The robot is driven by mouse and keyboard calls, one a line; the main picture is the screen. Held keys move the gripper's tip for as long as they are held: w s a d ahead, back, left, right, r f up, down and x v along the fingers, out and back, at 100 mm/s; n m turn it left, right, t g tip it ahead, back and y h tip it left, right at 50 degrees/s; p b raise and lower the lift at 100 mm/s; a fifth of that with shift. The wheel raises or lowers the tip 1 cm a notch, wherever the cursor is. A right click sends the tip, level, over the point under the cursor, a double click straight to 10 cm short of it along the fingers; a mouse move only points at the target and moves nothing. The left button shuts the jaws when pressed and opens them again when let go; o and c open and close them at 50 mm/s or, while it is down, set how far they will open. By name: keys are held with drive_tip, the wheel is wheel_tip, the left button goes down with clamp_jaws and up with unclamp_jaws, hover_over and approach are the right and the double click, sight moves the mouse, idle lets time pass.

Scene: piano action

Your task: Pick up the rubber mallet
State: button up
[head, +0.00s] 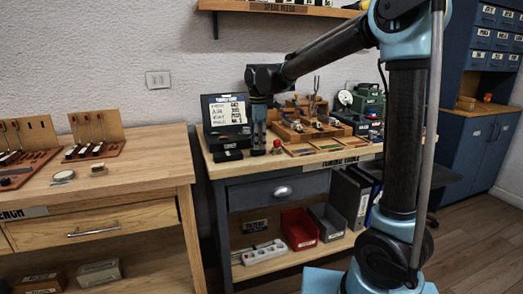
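My gripper (258,150) points straight down over the left part of the tuning table (215,152). Its dark fingertips are close to the tabletop, and I cannot tell from here whether they are open or shut. I cannot make out the rubber mallet for certain. A small red-topped item (277,146) stands just right of the fingertips. Several small tools stand in and around a wooden tray (300,133) to the right of my gripper; they are too small to identify. A small dark block (229,155) lies to the left of the fingertips.
An open dark case (226,110) with a lettered white panel stands behind my gripper. A green machine (368,100) is at the back right. A wooden workbench (130,175) with boards of parts is at left. A shelf below holds a red bin (299,228).

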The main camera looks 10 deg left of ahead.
drive_tip(key=shift+c, duration=0.2)
clamp_jaws()
